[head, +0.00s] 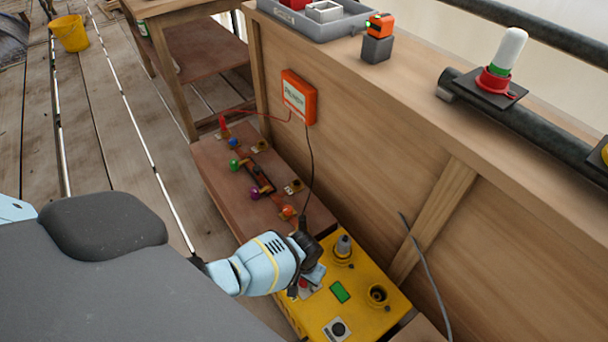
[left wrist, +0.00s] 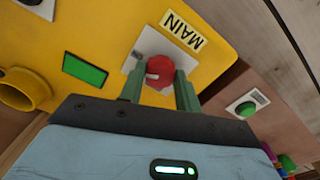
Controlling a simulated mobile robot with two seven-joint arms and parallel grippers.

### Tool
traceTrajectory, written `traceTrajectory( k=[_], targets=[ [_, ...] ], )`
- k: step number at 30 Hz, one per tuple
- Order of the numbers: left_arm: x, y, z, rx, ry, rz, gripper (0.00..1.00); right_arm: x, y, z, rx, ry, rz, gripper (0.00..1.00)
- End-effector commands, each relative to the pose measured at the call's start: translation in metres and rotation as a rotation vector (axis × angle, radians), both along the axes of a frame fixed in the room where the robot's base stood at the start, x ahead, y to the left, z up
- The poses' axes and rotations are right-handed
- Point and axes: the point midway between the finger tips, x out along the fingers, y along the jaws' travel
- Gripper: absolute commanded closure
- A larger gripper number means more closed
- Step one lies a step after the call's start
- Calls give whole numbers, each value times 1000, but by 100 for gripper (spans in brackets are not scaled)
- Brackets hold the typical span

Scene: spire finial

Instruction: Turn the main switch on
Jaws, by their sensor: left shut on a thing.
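My left gripper (head: 304,285) reaches down to the box's left part. In the left wrist view its two green fingers (left wrist: 160,85) are shut on the red knob, one on each side. A pale mark shows on the knob's left edge. My right gripper is in neither view.
The box also carries a green rectangle (head: 340,292), a black round control (head: 338,330), a socket (head: 378,295) and a grey-topped fitting (head: 343,246). A brown board (head: 220,178) with coloured knobs lies beyond it. A dark cable (head: 309,170) hangs from an orange box (head: 299,97).

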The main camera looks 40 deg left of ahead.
Motion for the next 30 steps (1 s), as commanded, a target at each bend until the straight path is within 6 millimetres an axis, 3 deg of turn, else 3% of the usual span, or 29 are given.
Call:
traceTrajectory(
  k=[15, 30],
  targets=[
    [-1, -1, -1, -1, 2, -333, 90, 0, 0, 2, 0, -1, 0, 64],
    [-1, -1, -1, -2, 1, -391, 90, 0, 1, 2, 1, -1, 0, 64]
  ],
)
